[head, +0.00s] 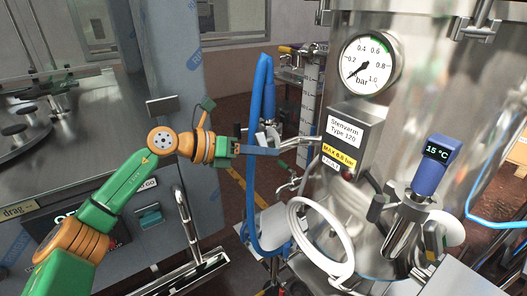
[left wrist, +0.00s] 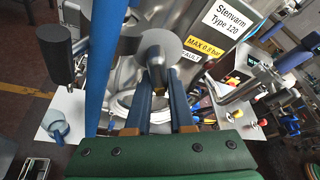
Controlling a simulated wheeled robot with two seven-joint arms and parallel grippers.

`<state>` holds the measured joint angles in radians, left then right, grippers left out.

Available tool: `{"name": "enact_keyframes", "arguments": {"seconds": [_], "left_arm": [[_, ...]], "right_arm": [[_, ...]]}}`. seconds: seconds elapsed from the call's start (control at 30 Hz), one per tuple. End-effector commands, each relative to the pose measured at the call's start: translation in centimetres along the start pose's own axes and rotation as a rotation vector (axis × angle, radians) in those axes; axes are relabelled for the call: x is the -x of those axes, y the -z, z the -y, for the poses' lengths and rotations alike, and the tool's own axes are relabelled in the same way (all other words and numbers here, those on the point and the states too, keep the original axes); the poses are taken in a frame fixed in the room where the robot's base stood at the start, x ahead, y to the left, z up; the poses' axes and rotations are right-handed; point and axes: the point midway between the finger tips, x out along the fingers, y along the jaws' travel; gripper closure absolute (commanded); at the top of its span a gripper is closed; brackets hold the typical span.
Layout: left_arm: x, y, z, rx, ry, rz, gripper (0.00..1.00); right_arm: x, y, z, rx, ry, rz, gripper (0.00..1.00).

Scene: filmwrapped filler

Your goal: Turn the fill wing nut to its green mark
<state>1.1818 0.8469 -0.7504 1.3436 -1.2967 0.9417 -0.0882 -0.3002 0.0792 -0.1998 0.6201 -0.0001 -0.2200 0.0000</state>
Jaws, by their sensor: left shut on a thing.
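The left gripper (head: 279,150) reaches in from the left, in front of the steel tank. In the left wrist view its two blue fingers (left wrist: 162,88) are closed around a narrow part of a grey metal fitting (left wrist: 155,45), which looks like the fill wing nut. In the head view this fitting (head: 298,142) is small and partly hidden by the fingertips. I cannot make out a green mark on it, nor read its turn angle. My right gripper is not in view.
A blue hose (head: 254,150) hangs close beside the gripper. A white coiled hose (head: 328,235) lies below.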

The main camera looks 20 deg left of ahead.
Motion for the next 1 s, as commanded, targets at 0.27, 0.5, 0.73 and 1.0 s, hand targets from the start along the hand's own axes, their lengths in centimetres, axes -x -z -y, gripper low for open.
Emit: {"name": "enact_keyframes", "arguments": {"seconds": [0.27, 0.5, 0.73, 1.0], "left_arm": [[0.0, -0.1, 0.0, 0.000, 0.001, 0.003, 0.65], [0.0, -0.1, 0.0, 0.001, 0.001, 0.001, 0.49], [1.8, 0.2, -0.3, -0.001, -0.002, 0.004, 0.49], [6.7, 0.1, -0.2, 0.001, -0.001, 0.003, 0.49]], "right_arm": [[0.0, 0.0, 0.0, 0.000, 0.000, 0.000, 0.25], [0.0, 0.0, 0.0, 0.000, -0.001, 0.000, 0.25], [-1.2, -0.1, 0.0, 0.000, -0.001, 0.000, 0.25], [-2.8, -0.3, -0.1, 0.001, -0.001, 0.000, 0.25]]}}
